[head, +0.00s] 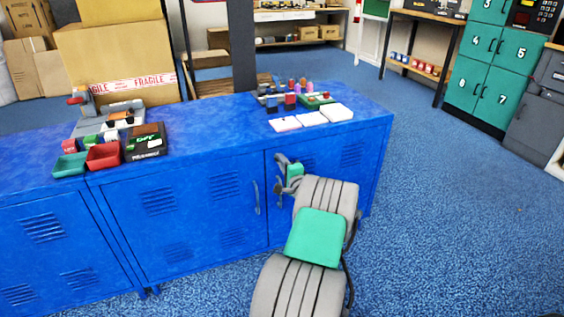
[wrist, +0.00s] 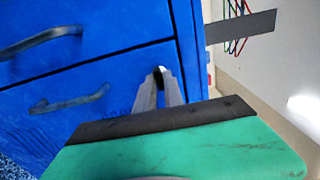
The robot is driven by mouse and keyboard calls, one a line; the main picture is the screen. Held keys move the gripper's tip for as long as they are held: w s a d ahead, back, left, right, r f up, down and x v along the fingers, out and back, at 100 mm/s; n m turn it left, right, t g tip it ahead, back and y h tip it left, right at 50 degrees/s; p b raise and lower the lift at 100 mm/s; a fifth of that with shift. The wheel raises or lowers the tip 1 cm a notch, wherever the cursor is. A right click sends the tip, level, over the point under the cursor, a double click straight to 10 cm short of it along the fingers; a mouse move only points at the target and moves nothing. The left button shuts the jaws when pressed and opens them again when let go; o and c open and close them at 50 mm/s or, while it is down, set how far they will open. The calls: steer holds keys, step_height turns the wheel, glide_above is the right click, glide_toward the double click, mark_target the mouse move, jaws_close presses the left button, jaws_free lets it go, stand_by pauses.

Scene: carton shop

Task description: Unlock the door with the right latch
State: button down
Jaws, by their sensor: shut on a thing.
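The blue cabinet (head: 190,222) has a left door with a grey handle (head: 256,197) and a right door (head: 345,165), partly hidden by my arm. My gripper (head: 281,161) is at the upper left part of the right door, close to the cabinet front. In the wrist view, the fingertips of my gripper (wrist: 160,74) are close together at the door's edge, shut on a small dark piece (wrist: 158,74), seemingly the latch, mostly hidden between them. Two grey door handles, an upper one (wrist: 40,43) and a lower one (wrist: 70,99), lie left of the fingers. Both doors look closed.
The cabinet top (head: 215,128) holds red and teal bins, a black box (head: 148,141), white pads (head: 312,118) and small coloured items. Cardboard boxes (head: 120,60) stand behind. Blue carpet (head: 450,230) is free to the right, before the teal lockers (head: 485,75).

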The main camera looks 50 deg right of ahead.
steer(key=c, duration=1.5)
jaws_free()
steer(key=shift+c, duration=0.2)
steer(key=p+v, duration=0.1)
steer(key=v, duration=0.6)
steer(key=shift+s+a, duration=0.15)
steer(key=shift+s, duration=0.25)
